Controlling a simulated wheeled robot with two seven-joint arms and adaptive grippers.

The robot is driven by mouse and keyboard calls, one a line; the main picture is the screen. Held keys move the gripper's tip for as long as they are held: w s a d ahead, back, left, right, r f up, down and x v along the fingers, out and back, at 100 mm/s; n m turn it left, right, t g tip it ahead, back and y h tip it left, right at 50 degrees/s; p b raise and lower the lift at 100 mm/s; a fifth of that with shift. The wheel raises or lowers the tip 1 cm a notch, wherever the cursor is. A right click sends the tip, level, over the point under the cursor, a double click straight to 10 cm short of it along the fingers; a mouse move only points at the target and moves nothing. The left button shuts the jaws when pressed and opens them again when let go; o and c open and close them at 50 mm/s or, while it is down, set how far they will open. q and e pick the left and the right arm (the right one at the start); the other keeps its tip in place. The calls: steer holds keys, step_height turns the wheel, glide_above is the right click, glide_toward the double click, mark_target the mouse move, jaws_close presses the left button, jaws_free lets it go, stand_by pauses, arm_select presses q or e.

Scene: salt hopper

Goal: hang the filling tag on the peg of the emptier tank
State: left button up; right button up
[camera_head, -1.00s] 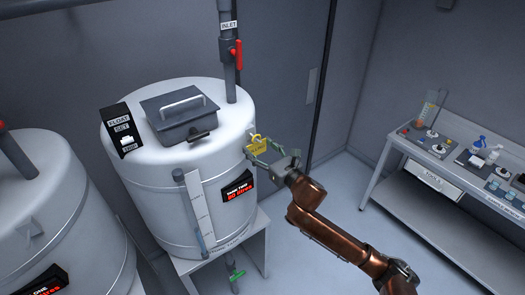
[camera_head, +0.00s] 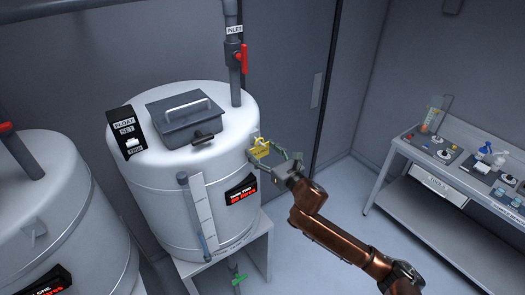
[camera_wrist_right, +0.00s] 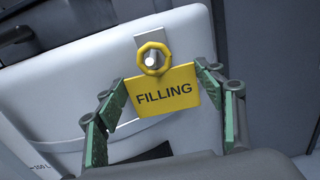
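The yellow filling tag (camera_head: 260,150) is at the right side of tank two (camera_head: 160,185); its word FILLING reads upright, slightly tilted, in the right wrist view (camera_wrist_right: 163,92). The tag's ring (camera_wrist_right: 154,58) surrounds the end of a grey peg (camera_wrist_right: 150,60) on a small plate on the tank wall; how far the peg passes through I cannot tell. My left gripper is out of view.
A red-handled inlet pipe (camera_head: 235,60) rises from tank two's top, beside a grey lidded hatch (camera_head: 187,115). Tank two stands on a white stand (camera_head: 258,250). A workbench (camera_head: 445,170) with bottles is at right; the floor between is clear.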

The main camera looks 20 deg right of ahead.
steer(key=o, duration=0.4)
